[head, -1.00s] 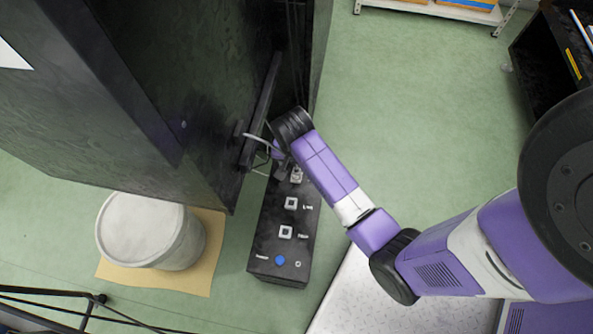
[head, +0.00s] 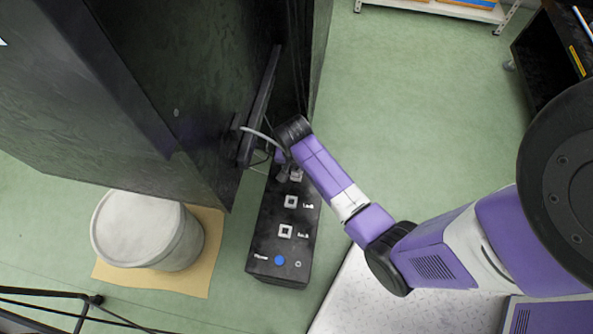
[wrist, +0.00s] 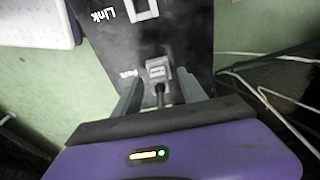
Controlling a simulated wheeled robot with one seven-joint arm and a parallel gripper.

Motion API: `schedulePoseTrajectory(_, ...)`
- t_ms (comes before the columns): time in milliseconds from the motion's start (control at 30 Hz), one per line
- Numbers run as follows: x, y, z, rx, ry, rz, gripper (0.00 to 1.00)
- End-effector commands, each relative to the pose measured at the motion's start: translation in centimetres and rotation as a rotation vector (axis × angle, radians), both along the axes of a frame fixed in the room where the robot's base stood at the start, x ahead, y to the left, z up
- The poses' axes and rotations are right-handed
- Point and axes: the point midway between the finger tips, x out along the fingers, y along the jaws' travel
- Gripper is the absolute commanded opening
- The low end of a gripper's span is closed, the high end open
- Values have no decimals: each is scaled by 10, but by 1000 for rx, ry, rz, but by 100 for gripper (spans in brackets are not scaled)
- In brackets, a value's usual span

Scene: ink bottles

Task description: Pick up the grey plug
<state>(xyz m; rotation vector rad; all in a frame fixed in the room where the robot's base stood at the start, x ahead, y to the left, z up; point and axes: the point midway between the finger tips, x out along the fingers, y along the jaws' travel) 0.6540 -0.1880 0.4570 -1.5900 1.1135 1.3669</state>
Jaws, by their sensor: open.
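The grey plug (wrist: 157,70) sits on the top face of a black box (head: 268,243), beside a small white label, with a dark cable running from it toward my gripper. In the head view, the plug's end of the box is partly hidden by my wrist. My gripper (wrist: 159,80) is open, with one grey finger on each side of the plug. I cannot tell whether the fingers touch it. The gripper also shows small in the head view (head: 284,172).
The box has white square sockets (head: 291,202) and a blue button (head: 279,260). A tall black cabinet (head: 170,90) with a long handle stands close on the left, and a pale cable loops from it. A white bucket (head: 140,232) stands lower left.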

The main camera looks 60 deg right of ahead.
Motion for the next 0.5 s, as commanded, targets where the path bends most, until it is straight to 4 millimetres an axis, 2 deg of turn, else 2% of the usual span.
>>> schedulePoseTrajectory(33, 0, 0, 0, 0, 0, 0, 49)
schedulePoseTrajectory(200, 0, 0, 0, 0, 0, 0, 16)
schedulePoseTrajectory(300, 0, 0, 0, 0, 0, 0, 0)
schedulePoseTrajectory(500, 0, 0, 0, 0, 0, 0, 0)
